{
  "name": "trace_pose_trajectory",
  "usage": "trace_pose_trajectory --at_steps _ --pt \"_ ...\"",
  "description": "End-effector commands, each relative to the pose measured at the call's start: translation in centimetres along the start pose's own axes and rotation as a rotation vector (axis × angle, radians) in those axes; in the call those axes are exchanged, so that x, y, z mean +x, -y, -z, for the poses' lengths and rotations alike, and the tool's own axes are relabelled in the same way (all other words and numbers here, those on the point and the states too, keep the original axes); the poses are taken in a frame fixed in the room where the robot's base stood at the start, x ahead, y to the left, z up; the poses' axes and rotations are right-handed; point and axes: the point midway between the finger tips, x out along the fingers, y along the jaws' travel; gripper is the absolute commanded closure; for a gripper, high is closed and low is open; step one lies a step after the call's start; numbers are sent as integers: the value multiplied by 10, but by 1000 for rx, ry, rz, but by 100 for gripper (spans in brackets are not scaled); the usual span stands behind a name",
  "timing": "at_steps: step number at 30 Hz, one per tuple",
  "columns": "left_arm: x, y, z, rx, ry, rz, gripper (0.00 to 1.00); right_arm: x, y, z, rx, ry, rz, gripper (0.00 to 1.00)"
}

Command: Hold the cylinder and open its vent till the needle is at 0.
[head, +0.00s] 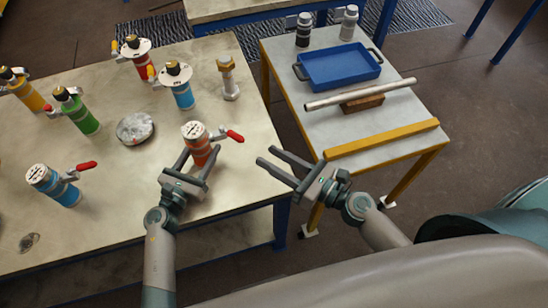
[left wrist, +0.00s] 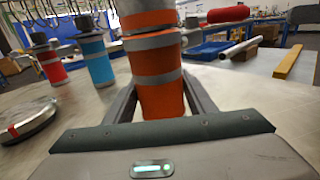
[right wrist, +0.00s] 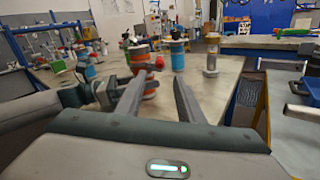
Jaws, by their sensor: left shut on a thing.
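The orange cylinder (head: 203,152) with grey bands stands upright near the front right of the left table. It has a white dial (head: 194,129) on top and a red-tipped vent lever (head: 234,136) pointing right. The needle is too small to read. My left gripper (head: 198,160) is shut around its body; the orange body (left wrist: 160,82) fills the space between the fingers in the left wrist view. My right gripper (head: 266,155) is open and empty, right of the cylinder off the table's edge. The orange cylinder (right wrist: 151,88) also shows beyond its left finger in the right wrist view.
Blue (head: 53,185), green (head: 81,116), yellow and red cylinders stand on the table. The right table holds a blue tray (head: 338,66), pipe and yellow bar.

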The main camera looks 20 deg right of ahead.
Motion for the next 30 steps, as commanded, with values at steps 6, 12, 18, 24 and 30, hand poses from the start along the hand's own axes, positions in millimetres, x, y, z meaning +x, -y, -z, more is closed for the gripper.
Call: trace_pose_trajectory --at_steps 6,12,18,24,30 --pt "0 -1 0 0 0 -1 92 0 0 0 -2 0 0 87" --pt "0 0 0 0 0 -1 92 1 3 -1 -62 -2 -7 100" --pt "0 0 0 0 0 -1 92 2 11 -5 -254 -8 -30 100" --pt "0 0 0 0 0 -1 92 3 23 -11 -563 -9 -70 100" --pt "0 0 0 0 0 -1 92 3 37 -18 -904 1 -115 100"
